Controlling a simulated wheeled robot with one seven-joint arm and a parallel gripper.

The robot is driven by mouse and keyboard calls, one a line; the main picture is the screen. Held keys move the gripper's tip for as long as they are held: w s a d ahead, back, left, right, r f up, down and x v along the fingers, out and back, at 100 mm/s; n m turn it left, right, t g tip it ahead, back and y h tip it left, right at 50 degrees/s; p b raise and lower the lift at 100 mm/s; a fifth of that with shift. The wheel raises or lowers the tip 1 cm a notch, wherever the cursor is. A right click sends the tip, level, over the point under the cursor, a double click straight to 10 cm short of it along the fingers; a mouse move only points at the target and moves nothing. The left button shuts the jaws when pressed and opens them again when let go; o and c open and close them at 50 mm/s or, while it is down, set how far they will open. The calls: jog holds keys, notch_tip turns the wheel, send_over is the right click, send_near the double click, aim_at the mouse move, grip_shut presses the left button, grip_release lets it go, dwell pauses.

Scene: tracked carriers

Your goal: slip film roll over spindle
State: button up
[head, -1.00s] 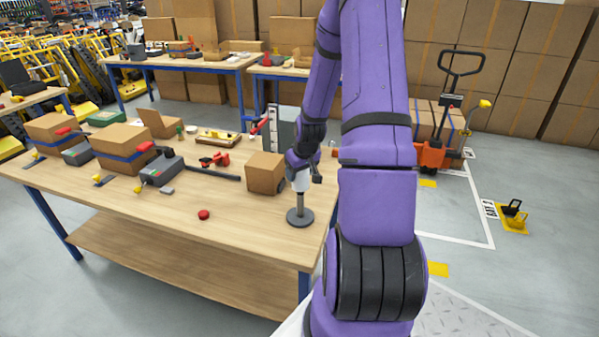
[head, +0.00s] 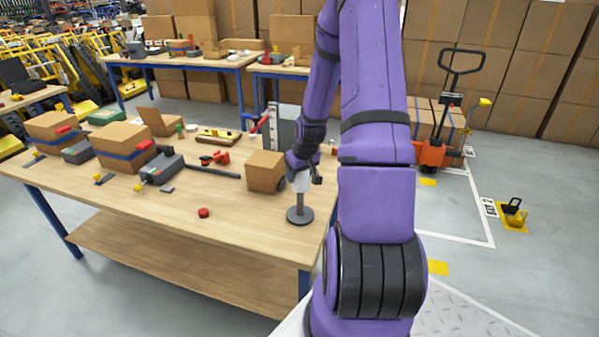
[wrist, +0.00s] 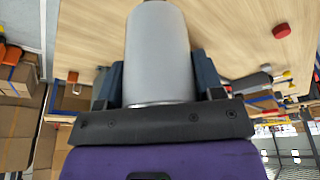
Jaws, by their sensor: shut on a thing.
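The film roll (wrist: 158,55) is a pale grey-white cylinder between the two fingers of my gripper (wrist: 160,85) in the wrist view. In the head view the roll (head: 301,182) shows small and pale under my gripper (head: 301,172). The spindle (head: 299,214) has a round dark grey base on the table near its right end, with a short grey post rising from it. The roll is upright, directly above or around the post's upper part; I cannot tell how far the post is inside. In the wrist view the roll hides the spindle.
The wooden table (head: 150,205) carries a cardboard box (head: 265,172) just left of the spindle and a red round button (head: 203,212) further left. Taped boxes, a tape dispenser and a grey upright panel stand further back.

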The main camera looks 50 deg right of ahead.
jog(key=shift+f, duration=3.1)
dwell(0.9)
jog(key=o, duration=1.2)
jog(key=shift+r, duration=0.1)
jog(key=shift+r, duration=5.95)
